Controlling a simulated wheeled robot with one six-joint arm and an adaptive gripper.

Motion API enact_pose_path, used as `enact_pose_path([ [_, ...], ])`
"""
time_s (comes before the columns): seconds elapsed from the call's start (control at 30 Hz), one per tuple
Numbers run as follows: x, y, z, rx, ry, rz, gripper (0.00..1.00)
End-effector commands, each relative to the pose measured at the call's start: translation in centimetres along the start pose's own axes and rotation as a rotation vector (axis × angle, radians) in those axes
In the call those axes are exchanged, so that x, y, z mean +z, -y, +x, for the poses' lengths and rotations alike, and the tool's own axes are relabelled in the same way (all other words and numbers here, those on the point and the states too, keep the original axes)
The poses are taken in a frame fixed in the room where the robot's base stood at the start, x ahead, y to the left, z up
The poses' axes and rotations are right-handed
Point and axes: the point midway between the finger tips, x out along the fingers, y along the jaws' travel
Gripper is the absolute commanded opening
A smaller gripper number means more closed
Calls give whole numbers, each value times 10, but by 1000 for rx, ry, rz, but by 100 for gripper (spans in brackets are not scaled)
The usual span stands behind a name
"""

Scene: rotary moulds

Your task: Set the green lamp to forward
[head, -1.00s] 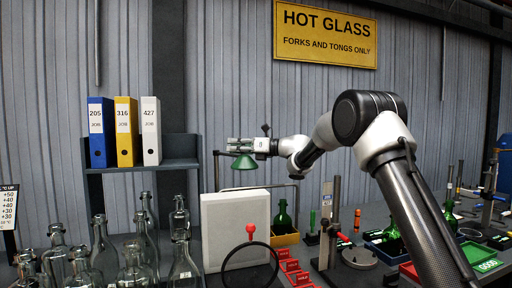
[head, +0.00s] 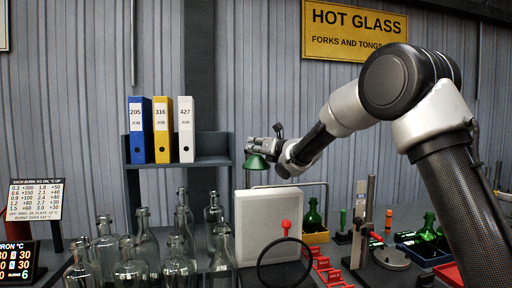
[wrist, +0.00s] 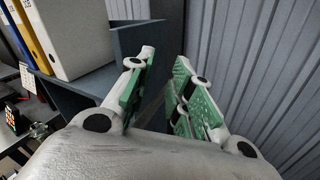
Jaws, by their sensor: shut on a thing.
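My gripper (head: 264,146) is raised in front of the wall, just right of the shelf, in the head view. The lamp cannot be made out there; any part between the fingers is hidden or too dark to tell.
A shelf (head: 178,161) with blue, yellow and white binders is close left of my gripper. Below stand clear glass bottles (head: 131,265), a pale box (head: 267,222) and a red-knobbed ring (head: 286,264). Green bottles (head: 313,214) and tools crowd the bench at right.

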Motion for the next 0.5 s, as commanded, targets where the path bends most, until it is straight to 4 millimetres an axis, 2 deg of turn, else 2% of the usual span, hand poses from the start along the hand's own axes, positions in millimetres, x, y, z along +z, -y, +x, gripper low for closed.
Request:
enact_pose_path([
  [0.3,1,-1,0,1,2,2,0],
  [0.33,1,-1,0,1,2,2,23],
  [0.43,1,-1,1,2,2,1,42],
  [0.5,1,-1,0,1,2,1,43],
])
